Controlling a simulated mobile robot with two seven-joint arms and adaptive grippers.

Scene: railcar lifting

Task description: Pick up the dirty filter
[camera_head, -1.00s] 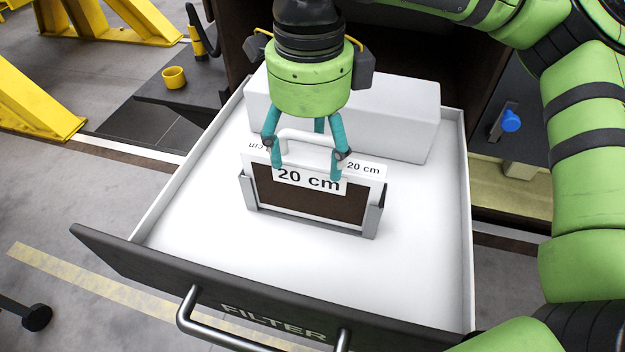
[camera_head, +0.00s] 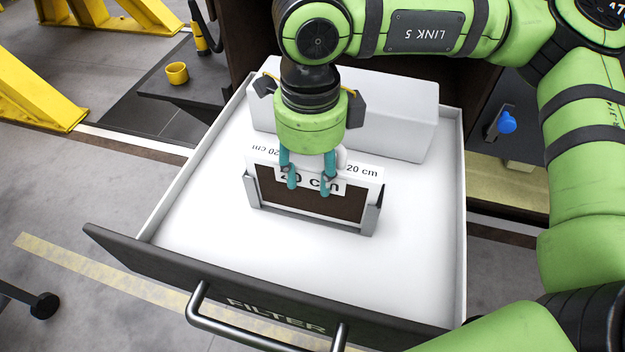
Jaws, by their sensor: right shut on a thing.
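The filter (camera_head: 348,206) is a flat brown panel in a white frame with "20 cm" labels and a white handle on top. It stands upright in a grey metal holder (camera_head: 369,220) inside the open drawer (camera_head: 200,236). My right gripper (camera_head: 309,186) comes down from above, its teal fingers shut on the filter at its handle. The fingers partly cover the front label and the handle. I cannot tell from here whether the filter is dirty. My left gripper is not in view.
A white box (camera_head: 402,120) lies at the back of the drawer. The drawer front has a metal bar handle (camera_head: 240,335) and the word "FILTER". A yellow cup (camera_head: 177,73) stands on a dark shelf at left. The drawer floor around the holder is clear.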

